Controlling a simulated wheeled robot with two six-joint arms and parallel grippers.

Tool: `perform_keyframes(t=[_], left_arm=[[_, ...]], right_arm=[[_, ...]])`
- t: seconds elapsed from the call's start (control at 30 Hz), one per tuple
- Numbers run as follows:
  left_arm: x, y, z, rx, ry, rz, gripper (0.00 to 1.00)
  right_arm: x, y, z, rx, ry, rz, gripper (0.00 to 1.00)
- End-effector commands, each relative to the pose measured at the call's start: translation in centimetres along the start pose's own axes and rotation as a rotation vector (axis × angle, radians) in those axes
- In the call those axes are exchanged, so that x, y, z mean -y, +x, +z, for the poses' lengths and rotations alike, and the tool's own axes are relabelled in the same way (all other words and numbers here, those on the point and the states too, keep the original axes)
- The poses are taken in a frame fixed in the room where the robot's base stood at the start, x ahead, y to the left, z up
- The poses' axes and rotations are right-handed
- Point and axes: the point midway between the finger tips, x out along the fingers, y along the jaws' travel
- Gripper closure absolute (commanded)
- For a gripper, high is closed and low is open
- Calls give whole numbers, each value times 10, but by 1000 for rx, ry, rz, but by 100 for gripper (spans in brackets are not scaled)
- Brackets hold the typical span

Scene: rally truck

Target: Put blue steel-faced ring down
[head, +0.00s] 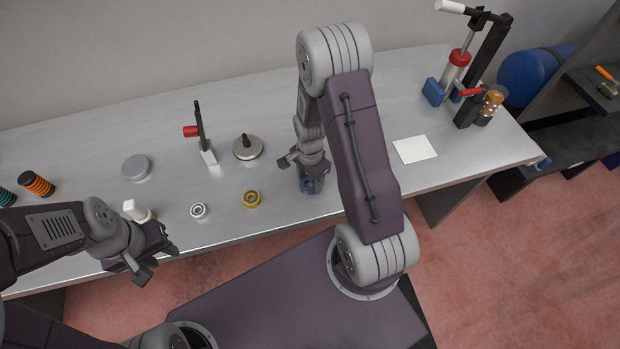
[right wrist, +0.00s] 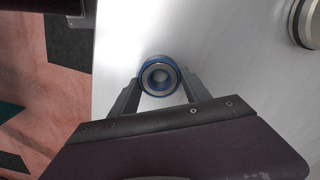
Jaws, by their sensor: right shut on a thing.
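The blue steel-faced ring (right wrist: 161,76) is between the fingertips of my right gripper (right wrist: 160,95) in the right wrist view, its steel face toward the camera. In the head view the blue ring (head: 311,186) shows just below my right gripper (head: 308,172), near the front edge of the table. The right gripper is shut on it. I cannot tell whether the ring touches the table. My left gripper (head: 150,262) is at the table's front edge at left, with its fingers apart and nothing seen between them.
On the metal table (head: 90,130) are a yellow ring (head: 251,198), a white ring (head: 199,210), a round knobbed disc (head: 248,147), a grey disc (head: 136,167) and a red-handled stand (head: 203,140). A white square (head: 414,149) lies right; a press (head: 458,70) stands behind it.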

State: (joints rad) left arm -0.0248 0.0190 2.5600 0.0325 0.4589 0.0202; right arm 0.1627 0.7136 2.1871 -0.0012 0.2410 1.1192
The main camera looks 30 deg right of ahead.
Motion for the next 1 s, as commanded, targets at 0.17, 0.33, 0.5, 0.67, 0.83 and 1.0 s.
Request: perform_keyframes(t=[0.17,0.33,0.5,0.67,0.83,1.0], left_arm=[[0,0,0,0,0,0,64],[0,0,0,0,0,0,64],[0,-3,0,0,0,0,64],[0,-2,0,0,0,0,64],[0,-3,0,0,0,0,64],[0,-4,0,0,0,0,64]], right_arm=[[0,1,0,0,0,0,23],[0,0,0,0,0,0,23],[1,-9,0,-1,0,-3,23],[2,-42,-1,-4,0,-8,23],[2,-86,-1,-3,0,-7,23],[1,-114,0,-2,0,-3,23]])
